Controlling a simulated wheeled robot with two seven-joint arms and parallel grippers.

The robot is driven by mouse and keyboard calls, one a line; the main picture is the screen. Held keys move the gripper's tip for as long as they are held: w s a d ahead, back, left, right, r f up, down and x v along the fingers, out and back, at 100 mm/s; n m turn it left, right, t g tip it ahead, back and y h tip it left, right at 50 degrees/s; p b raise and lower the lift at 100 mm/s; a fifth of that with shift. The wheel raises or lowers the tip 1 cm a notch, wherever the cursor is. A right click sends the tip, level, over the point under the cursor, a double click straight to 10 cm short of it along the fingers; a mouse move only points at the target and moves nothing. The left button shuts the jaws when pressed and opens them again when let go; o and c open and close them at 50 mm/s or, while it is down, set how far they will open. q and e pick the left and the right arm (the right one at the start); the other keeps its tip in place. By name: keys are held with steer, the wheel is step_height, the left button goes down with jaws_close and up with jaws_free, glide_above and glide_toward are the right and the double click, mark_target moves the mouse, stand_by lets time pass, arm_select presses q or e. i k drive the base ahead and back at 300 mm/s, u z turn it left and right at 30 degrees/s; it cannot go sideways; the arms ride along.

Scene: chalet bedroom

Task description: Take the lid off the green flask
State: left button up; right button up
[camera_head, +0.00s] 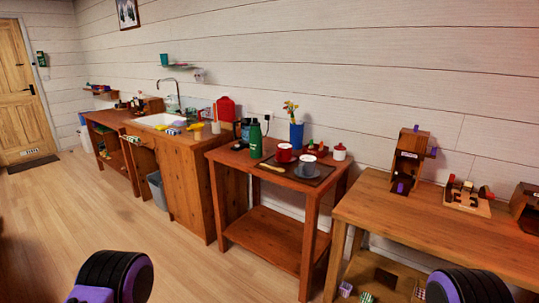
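The green flask (255,142) stands upright on a small reddish wooden table (235,158), near its back left part. Its lid (255,122) appears to be on top; at this size I cannot make out the join. Neither of my grippers shows in the head view. Only black and purple rounded parts of my own arms show at the bottom left and bottom right, far from the flask.
On the same table are a dark tray (317,181) with cups, a red cup (284,153), a white pot with a red lid (339,152) and a blue vase (296,134). A larger table (400,212) stands right; a sink counter left. The floor in front is clear.

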mark_target(255, 123)
steer(key=u, duration=0.3)
steer(key=i, duration=2)
steer(key=u, duration=0.15)
